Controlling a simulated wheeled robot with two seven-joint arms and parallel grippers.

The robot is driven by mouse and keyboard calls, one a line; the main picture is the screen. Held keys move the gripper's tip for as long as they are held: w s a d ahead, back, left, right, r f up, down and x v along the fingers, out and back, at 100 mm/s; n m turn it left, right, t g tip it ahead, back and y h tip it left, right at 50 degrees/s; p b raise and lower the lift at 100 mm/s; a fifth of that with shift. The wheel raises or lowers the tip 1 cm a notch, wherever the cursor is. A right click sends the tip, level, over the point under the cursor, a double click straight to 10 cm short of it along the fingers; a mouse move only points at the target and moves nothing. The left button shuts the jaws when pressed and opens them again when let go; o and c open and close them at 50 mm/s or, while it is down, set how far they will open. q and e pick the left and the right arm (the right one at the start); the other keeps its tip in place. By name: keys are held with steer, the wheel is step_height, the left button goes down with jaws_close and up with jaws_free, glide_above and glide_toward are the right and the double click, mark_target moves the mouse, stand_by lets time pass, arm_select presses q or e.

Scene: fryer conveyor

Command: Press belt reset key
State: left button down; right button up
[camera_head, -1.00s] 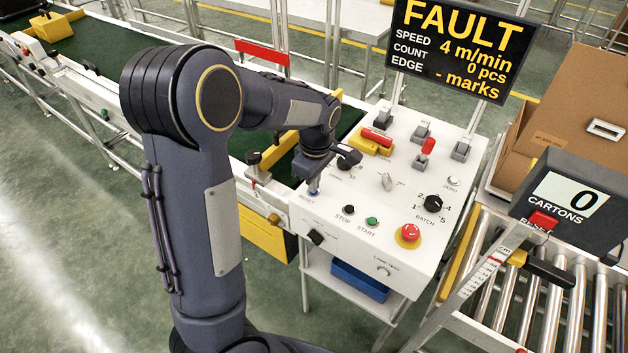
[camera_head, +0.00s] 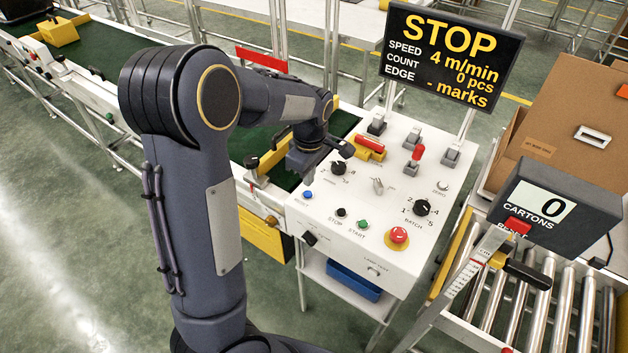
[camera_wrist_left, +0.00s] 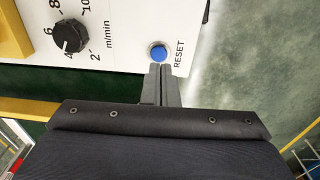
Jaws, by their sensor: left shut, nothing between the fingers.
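The belt reset key is a round blue button (camera_head: 308,195) labelled RESET at the left edge of the white control panel (camera_head: 330,225). The key also shows in the left wrist view (camera_wrist_left: 158,53), uncovered, just beyond the fingertips. My left gripper (camera_wrist_left: 160,70) is shut and empty, its narrow fingertips close to the key and apart from it. In the head view the left gripper (camera_head: 307,178) hangs just behind the key, at the panel's left edge. The display (camera_head: 452,52) reads STOP, 4 m/min, 0 pcs. My right gripper is not in view.
The panel also bears a black stop button (camera_head: 341,212), green start button (camera_head: 363,224), red emergency stop (camera_head: 398,236), speed knob (camera_head: 338,168) and batch knob (camera_head: 422,207). A carton counter (camera_head: 555,205) with its own red button stands right. The green belt (camera_head: 110,62) runs behind.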

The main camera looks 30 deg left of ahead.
mark_target(310, 196)
arm_select(q)
step_height(310, 196, up, 9)
steer(key=shift+w+d+r, duration=0.1)
steer(key=shift+d, duration=0.05)
stand_by(0.7)
steer(key=s+a+p, duration=0.2)
steer(key=s, duration=2.3)
